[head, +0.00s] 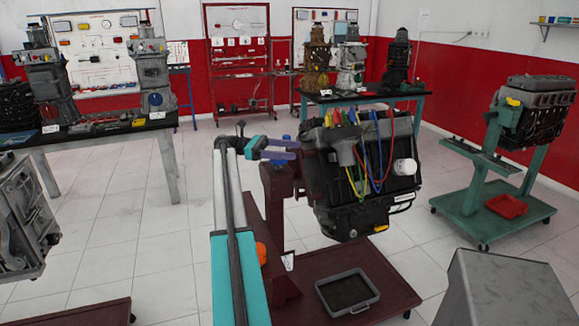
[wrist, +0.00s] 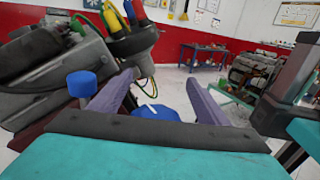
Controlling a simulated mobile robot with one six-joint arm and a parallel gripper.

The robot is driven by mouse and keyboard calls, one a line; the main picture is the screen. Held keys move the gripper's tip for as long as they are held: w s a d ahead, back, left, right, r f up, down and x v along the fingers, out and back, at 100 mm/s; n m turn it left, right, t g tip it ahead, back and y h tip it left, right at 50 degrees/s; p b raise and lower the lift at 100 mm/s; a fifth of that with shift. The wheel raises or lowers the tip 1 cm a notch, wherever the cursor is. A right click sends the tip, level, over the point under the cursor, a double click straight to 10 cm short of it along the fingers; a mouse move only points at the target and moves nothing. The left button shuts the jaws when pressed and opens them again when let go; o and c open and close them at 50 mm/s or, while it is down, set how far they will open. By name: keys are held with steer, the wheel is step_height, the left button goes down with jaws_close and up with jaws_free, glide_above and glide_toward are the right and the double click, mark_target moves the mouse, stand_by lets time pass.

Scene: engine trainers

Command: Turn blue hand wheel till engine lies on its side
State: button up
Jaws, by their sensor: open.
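The dark engine (head: 335,195) hangs on a dark red stand (head: 280,190), with coloured cables on top; it also shows in the wrist view (wrist: 40,60). A small blue part of the hand wheel (head: 287,137) shows just above my gripper in the head view. In the wrist view a blue knob (wrist: 82,84) stands left of the left finger, and a flatter blue part (wrist: 156,113) lies between and below the fingers. My gripper (head: 293,149), with purple fingers, is open beside the stand post (wrist: 157,93). Nothing is held. The wheel's full shape is hidden.
A grey tray (head: 322,285) lies on the stand's red base (head: 400,290). A grey box (head: 500,290) is at front right. A green engine stand (head: 490,205) is at right. A workbench (head: 100,130) is at left.

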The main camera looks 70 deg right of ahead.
steer(key=shift+s+a+r, duration=0.1)
steer(key=shift+a+r, duration=0.2)
steer(key=shift+r, duration=0.05)
steer(key=a+b, duration=0.1)
steer(key=s+a+b, duration=0.1)
steer(key=a, duration=0.1)
steer(key=a+b, duration=0.1)
steer(key=a, duration=0.1)
steer(key=shift+s+b, duration=0.4)
steer(key=b, duration=0.2)
steer(key=a+b, duration=0.1)
steer(key=b, duration=0.1)
steer(key=shift+s+r, duration=0.15)
steer(key=shift+s, duration=0.05)
steer(key=a+b, duration=0.1)
steer(key=b, duration=0.1)
steer(key=shift+s+b, duration=0.2)
steer(key=shift+b, duration=0.1)
steer(key=s+a+r+b, duration=0.1)
steer(key=s+a+b, duration=0.1)
steer(key=a+b, duration=0.5)
steer(key=shift+s+a+b, duration=0.25)
steer(key=shift+s+b, duration=0.1)
steer(key=shift+b, duration=1.6)
